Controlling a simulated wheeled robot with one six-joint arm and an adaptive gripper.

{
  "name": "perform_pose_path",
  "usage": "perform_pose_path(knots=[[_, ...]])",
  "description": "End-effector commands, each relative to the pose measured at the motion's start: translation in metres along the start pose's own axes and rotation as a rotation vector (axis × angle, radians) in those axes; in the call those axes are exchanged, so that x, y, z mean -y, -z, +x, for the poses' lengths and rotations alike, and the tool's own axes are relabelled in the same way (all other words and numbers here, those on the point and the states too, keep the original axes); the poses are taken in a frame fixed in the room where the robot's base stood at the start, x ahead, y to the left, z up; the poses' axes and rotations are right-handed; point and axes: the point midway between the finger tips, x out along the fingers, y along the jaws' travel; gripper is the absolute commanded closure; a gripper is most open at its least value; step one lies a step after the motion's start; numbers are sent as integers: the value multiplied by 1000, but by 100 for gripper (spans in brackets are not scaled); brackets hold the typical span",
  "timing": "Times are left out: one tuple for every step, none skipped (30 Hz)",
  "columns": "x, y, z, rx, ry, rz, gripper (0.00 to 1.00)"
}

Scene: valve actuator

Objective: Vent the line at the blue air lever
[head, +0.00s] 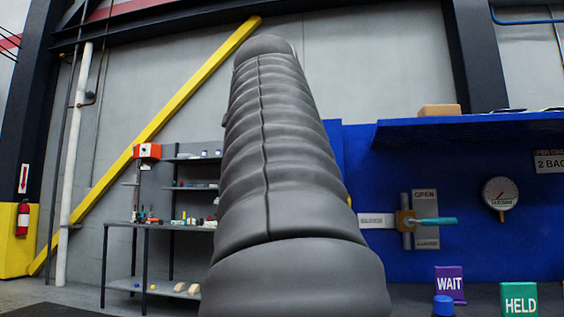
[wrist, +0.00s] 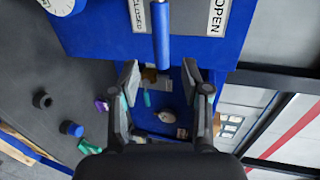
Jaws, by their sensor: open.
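A blue lever bar (wrist: 160,38) hangs in the upper middle of the wrist view, beside a white OPEN plate (wrist: 218,15). My gripper (wrist: 161,80) is open and empty, with one finger to each side of the picture's middle. The lever's near end shows just above the gap between the fingertips; I cannot tell how far apart they are in depth. In the head view my dark ribbed arm covers the middle, and the blue lever and my gripper are hidden. A teal-handled lever (head: 437,221) is on a valve beside another OPEN plate (head: 424,195).
A blue panel (head: 390,270) with a pressure gauge (head: 500,193) stands at right under a blue shelf (head: 470,127). In front are a purple WAIT sign (head: 449,284), a green HELD sign (head: 518,298) and a blue knob (head: 443,306). Shelving (head: 150,228) stands at left.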

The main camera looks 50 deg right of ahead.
Motion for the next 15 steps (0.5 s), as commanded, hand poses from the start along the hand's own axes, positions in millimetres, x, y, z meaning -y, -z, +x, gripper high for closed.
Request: perform_pose_path(knots=[[0, -1, -10, 4, 3, 0, 53], [0, -1, -15, 4, 1, 0, 53], [0, -1, -21, 3, 1, -1, 53], [0, -1, -25, 4, 2, -1, 53], [0, -1, -29, 4, 1, -1, 53], [0, -1, -33, 3, 1, 0, 53], [0, 0, -36, 2, 1, 0, 53], [0, 0, -38, 2, 1, 0, 53], [0, 0, -40, 2, 1, 1, 53], [0, 0, -42, 2, 0, 1, 53], [0, 0, -42, 1, -1, 1, 53], [0, 0, -43, 0, -1, 1, 53], [0, 0, -44, 0, -1, 1, 53], [0, 0, -44, 0, -1, 1, 53], [0, 0, -44, -1, -1, 1, 53]])
